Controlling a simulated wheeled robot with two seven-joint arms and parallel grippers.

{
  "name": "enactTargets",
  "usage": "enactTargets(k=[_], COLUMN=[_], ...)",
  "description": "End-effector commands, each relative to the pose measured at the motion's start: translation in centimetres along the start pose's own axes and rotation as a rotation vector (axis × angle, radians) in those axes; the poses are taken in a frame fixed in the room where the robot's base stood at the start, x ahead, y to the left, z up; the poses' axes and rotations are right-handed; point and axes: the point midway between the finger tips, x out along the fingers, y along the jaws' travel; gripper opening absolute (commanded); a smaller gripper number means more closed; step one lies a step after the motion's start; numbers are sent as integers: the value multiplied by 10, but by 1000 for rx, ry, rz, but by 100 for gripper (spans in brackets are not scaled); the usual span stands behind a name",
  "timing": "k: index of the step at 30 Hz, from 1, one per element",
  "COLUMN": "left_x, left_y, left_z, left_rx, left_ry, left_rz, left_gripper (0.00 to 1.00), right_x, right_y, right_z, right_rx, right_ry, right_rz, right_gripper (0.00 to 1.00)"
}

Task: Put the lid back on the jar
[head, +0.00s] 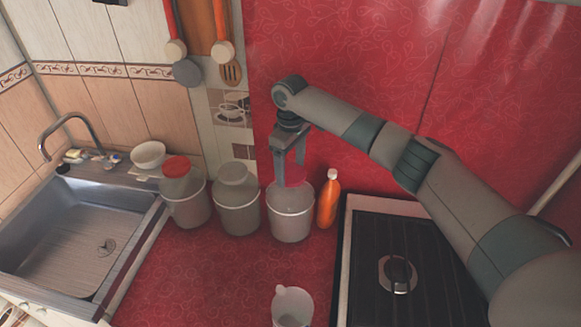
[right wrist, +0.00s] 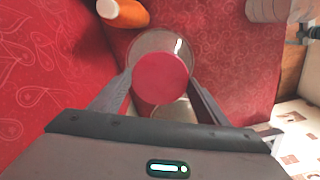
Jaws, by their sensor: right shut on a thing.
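The jar (head: 291,222) is pale grey with a light band and stands on the red counter, third from the left in a row of jars. My right gripper (head: 289,182) points down just over its mouth, shut on the red lid. In the right wrist view the round red lid (right wrist: 161,78) sits between the two fingers, with the clear rim of the jar (right wrist: 178,45) showing around and beyond it. I cannot tell whether the lid touches the jar. My left gripper is in neither view.
A grey-lidded jar (head: 237,212) and a red-topped jar (head: 187,208) stand to the left, near the sink (head: 75,230). An orange bottle (head: 328,203) stands close on the right, before the stove (head: 420,265). A pale cup (head: 292,305) is in front.

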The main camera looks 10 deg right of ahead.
Motion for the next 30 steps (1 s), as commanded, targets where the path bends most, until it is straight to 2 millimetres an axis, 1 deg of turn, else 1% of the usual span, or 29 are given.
enactTargets(k=[13,30], left_x=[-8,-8], left_y=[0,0], left_z=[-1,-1], left_rx=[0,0], left_ry=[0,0], left_rz=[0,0], left_gripper=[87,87], right_x=[1,2], right_y=[0,0], right_z=[0,0], right_rx=[0,0], right_ry=[0,0], right_rz=[0,0], right_gripper=[48,48])
